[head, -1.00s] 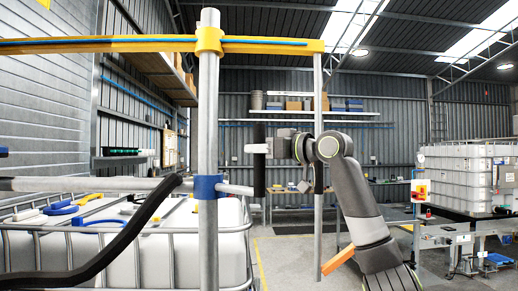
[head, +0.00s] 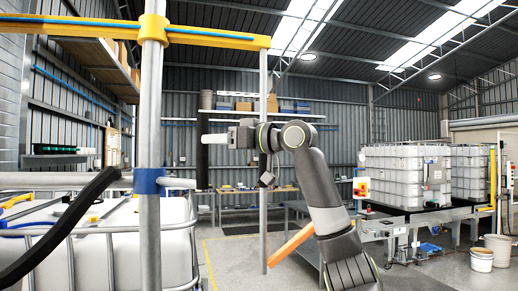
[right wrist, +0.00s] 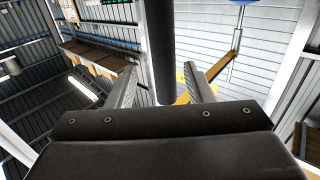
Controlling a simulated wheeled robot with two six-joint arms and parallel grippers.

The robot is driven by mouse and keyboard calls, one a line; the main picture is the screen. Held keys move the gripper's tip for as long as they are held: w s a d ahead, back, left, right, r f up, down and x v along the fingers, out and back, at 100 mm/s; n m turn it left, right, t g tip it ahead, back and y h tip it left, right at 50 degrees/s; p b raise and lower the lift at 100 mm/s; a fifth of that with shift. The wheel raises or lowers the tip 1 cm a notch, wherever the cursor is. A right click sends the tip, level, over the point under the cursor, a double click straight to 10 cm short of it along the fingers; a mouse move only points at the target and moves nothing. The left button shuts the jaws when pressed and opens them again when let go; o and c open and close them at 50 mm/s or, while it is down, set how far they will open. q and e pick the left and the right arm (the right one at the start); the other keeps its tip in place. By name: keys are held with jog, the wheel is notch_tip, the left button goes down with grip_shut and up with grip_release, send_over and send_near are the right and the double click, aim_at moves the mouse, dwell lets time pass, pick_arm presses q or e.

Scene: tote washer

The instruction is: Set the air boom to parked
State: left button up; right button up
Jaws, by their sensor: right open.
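A grey upright post (head: 152,110) carries a blue collar (head: 148,181). From the collar a short grey pipe runs right to an upright black grip (head: 202,160), which looks like the boom's handle. My right gripper (head: 214,138) comes from the right, with its pale fingers level with the upper part of the grip. In the right wrist view, the open fingers (right wrist: 160,84) stand on either side of the black grip (right wrist: 158,45), apart from it in the picture. Whether the grip is fully between them in depth I cannot tell. My left gripper is not in view.
A yellow beam (head: 214,38) with a blue line crosses above, and a thin grey pipe (head: 263,200) hangs from its right end.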

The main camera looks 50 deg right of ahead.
jog(key=b+v, duration=0.4)
jog(key=v, duration=0.8)
jog(key=shift+s+d, duration=0.15)
jog(key=shift+s, duration=0.05)
